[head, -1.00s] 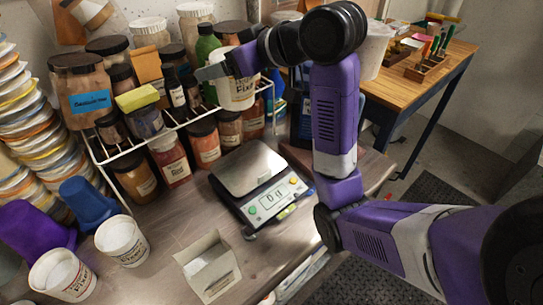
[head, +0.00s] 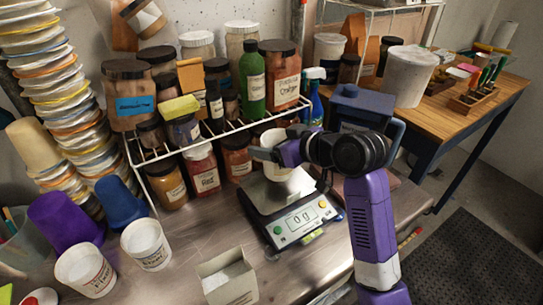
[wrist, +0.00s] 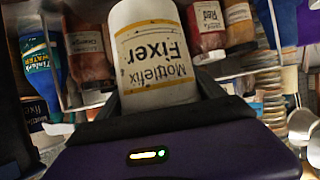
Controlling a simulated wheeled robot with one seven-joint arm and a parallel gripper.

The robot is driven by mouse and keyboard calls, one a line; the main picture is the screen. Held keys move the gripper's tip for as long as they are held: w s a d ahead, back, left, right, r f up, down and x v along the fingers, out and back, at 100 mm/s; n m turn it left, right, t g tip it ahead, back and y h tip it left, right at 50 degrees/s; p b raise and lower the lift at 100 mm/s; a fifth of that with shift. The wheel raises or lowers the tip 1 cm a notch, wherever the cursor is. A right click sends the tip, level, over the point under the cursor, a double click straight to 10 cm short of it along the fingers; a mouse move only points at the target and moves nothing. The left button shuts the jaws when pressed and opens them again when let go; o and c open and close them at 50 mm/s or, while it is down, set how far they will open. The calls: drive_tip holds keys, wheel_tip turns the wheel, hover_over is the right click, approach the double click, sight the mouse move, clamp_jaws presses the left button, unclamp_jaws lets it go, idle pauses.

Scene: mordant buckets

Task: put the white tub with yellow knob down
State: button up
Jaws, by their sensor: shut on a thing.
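A white tub (head: 279,166) is in my gripper (head: 272,153), above the back of the kitchen-type scale (head: 297,226), whose display reads 0 g. In the wrist view the tub (wrist: 152,20) fills the space between the two fingers, and its label reads "Mottlefix Fixer" upside down. My gripper is shut around its side. I see no yellow knob on it; its top is partly hidden. I cannot tell whether its base is clear of the scale plate (head: 270,198).
A white wire rack (head: 222,133) with several labelled jars stands right behind the tub. Two white tubs (head: 86,268) (head: 147,245) stand at the left of the bench (head: 190,250). An open box (head: 228,280) is in front. A dark blue container (head: 358,108) is close on the right.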

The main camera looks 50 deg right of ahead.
drive_tip(key=shift+f, duration=2.1)
drive_tip(key=shift+f, duration=0.1)
drive_tip(key=o, duration=1.7)
